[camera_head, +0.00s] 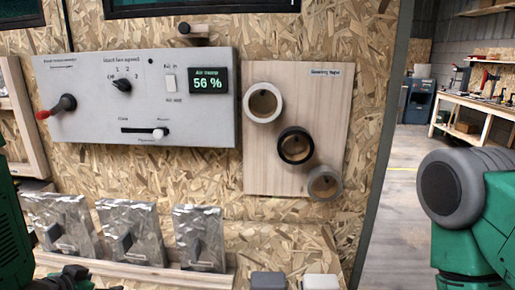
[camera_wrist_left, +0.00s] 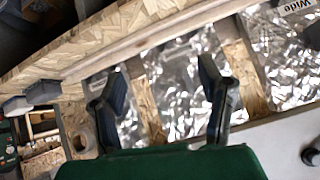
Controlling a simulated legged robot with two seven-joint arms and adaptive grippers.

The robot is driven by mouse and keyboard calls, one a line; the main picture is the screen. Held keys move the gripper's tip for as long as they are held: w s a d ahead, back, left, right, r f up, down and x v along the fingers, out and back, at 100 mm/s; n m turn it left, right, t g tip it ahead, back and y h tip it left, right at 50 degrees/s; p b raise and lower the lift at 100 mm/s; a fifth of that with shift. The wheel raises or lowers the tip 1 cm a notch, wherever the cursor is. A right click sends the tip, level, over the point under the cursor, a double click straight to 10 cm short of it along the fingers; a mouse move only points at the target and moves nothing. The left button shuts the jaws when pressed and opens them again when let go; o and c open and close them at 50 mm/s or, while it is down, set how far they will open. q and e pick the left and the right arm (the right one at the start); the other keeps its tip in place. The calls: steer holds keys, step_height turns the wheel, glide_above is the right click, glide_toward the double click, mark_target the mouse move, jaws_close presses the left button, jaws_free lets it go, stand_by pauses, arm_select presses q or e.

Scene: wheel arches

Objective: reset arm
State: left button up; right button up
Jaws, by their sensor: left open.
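My left gripper (camera_wrist_left: 165,103) is open in the left wrist view. Its two dark fingers stand well apart, with nothing held between them. Silvery foil sheets and bare chipboard strips show behind the fingers. In the head view, my green left arm (camera_head: 12,235) enters at the left edge, and a dark part of my left gripper shows low at the bottom left, in front of the foil packets. My right arm (camera_head: 478,200), green with a dark grey joint, is at the right edge. My right gripper is out of view.
A grey control panel (camera_head: 100,85) with a red-tipped lever, knob, slider and "56 %" display hangs on the chipboard wall. A wooden board (camera_head: 330,100) holds three rings. Several foil packets (camera_head: 200,238) stand on a ledge below. A doorway at right opens onto a workbench (camera_head: 485,108).

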arm_select(q)
steer(key=s+d+f+n+g+b, duration=0.1)
steer(key=s+d+f+g+b, duration=0.1)
steer(key=s+f, duration=0.9)
steer(key=s+d+f+n+g+b, duration=0.1)
steer(key=s+d+f+g, duration=0.4)
steer(key=s+f, duration=0.6)
steer(key=s+g+b, duration=0.1)
steer(key=s, duration=0.5)
steer(key=shift+f+g, duration=0.4)
steer(key=shift+d, duration=0.1)
